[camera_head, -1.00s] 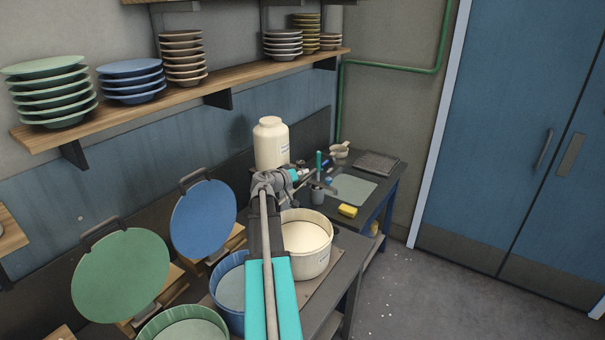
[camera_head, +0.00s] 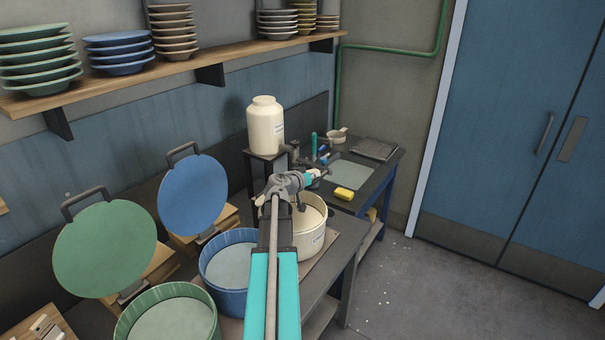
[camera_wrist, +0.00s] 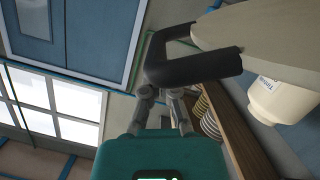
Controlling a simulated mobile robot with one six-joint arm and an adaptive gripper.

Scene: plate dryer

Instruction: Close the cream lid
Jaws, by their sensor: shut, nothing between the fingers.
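The cream tub (camera_head: 318,240) stands open on the bench, partly behind my arm. The cream lid (camera_wrist: 262,32) shows in the wrist view as a broad pale disc at the upper right, with its dark bar handle (camera_wrist: 195,68) in front of my fingers. I cannot make out the lid in the head view. My gripper (camera_wrist: 162,95) is shut and empty, close to the handle; whether it touches is unclear. In the head view my wrist is above the tub's back rim, and the fingertips are hard to make out.
Blue (camera_head: 229,275) and green (camera_head: 170,325) tubs stand left of the cream one, with raised blue (camera_head: 193,195) and green (camera_head: 105,250) lids. A cream jar (camera_head: 265,125) stands behind. A side table with a yellow sponge (camera_head: 344,193) is at right.

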